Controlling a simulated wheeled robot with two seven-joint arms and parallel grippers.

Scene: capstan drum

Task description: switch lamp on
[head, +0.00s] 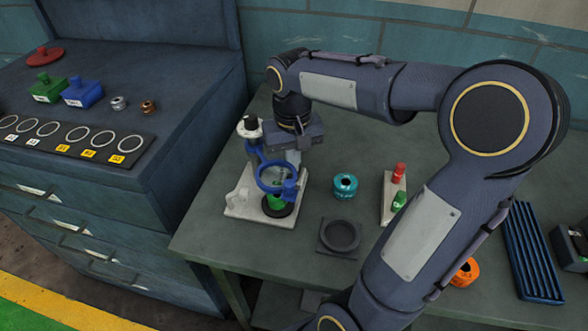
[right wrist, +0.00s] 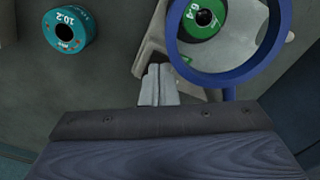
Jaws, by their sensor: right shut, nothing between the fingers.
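A bench stand with a pale base (head: 238,211) and a blue ring (head: 262,187) on a blue arm stands on the table; it looks like a magnifier lamp. The blue ring also shows in the right wrist view (right wrist: 236,78). No glow is clear, so I cannot tell whether it is lit. A green drum (head: 275,202) marked 6.4 sits below the ring and shows through it in the right wrist view (right wrist: 205,20). My right gripper (head: 294,160) points down just behind the ring, its fingers (right wrist: 158,85) together and empty. Contact with the stand is unclear.
A teal drum (head: 345,186) marked 10.2 and a dark round holder (head: 340,236) lie right of the stand. A pale rack (head: 388,208) holds red and green pieces. An orange drum (head: 466,272) and a blue ribbed tray (head: 532,252) lie farther right. A blue cabinet (head: 190,125) stands left.

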